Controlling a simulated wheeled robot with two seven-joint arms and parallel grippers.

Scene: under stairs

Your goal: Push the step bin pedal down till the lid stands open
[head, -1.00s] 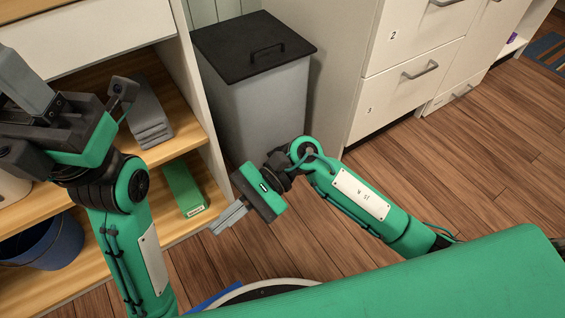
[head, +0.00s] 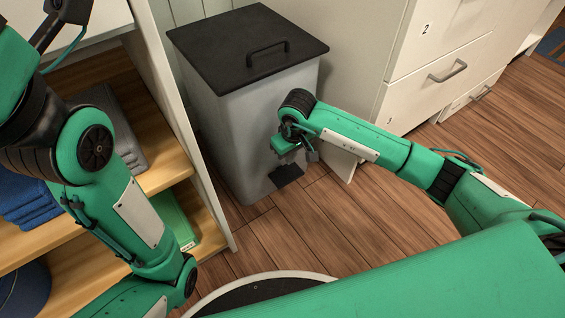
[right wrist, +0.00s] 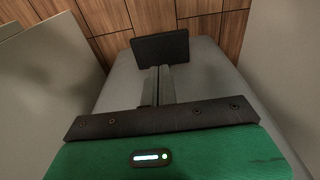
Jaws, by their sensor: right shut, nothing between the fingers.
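The step bin (head: 236,128) is a tall grey box with a flat black lid (head: 250,42) that has a handle. The lid lies shut. Its black pedal (head: 286,175) sticks out low at the front, near the floor, and also shows in the right wrist view (right wrist: 160,47). My right gripper (right wrist: 161,70) is shut and empty. Its fingertips reach the pedal's near edge in the right wrist view; I cannot tell whether they touch. Only part of my left gripper seems to show at the top left edge.
The wooden floor (head: 345,220) in front is clear.

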